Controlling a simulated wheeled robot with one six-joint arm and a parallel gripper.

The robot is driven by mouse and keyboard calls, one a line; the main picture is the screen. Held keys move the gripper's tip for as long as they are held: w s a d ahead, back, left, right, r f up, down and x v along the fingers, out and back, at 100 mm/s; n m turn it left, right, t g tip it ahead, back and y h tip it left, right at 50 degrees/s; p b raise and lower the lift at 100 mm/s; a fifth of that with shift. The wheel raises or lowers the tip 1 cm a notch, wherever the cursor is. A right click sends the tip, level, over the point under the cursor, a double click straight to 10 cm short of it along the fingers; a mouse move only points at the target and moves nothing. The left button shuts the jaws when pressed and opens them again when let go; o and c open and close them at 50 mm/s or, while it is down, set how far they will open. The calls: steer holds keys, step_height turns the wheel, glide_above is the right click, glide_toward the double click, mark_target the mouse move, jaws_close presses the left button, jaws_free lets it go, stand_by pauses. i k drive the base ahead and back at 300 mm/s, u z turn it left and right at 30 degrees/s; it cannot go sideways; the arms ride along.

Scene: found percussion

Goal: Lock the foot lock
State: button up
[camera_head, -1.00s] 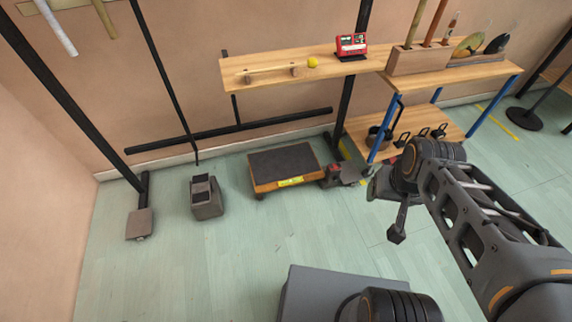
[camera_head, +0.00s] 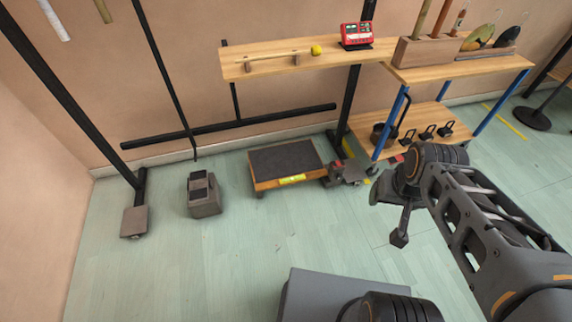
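A grey metal piece with a small red part (camera_head: 350,170) sits on the floor at the right end of the low wooden platform, by the black stand's foot. It may be the foot lock; its locked or unlocked state is too small to tell. A flat grey plate (camera_head: 134,222) lies at the stand's left foot. My arm reaches in from the lower right. My gripper (camera_head: 384,190) is just right of the red-marked piece in the picture, seemingly above the floor. Its fingers are not clear, and any contact is not visible.
The low platform (camera_head: 285,160) has a dark top. A grey double-pedal block (camera_head: 204,196) stands left of it. A wooden shelf (camera_head: 300,62) holds a red device (camera_head: 356,36) and a yellow ball (camera_head: 316,50). A blue-legged rack (camera_head: 398,115) stands behind my arm.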

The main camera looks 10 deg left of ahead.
mark_target(337, 163)
steer(key=u, duration=0.55)
steer(key=i, duration=1.05)
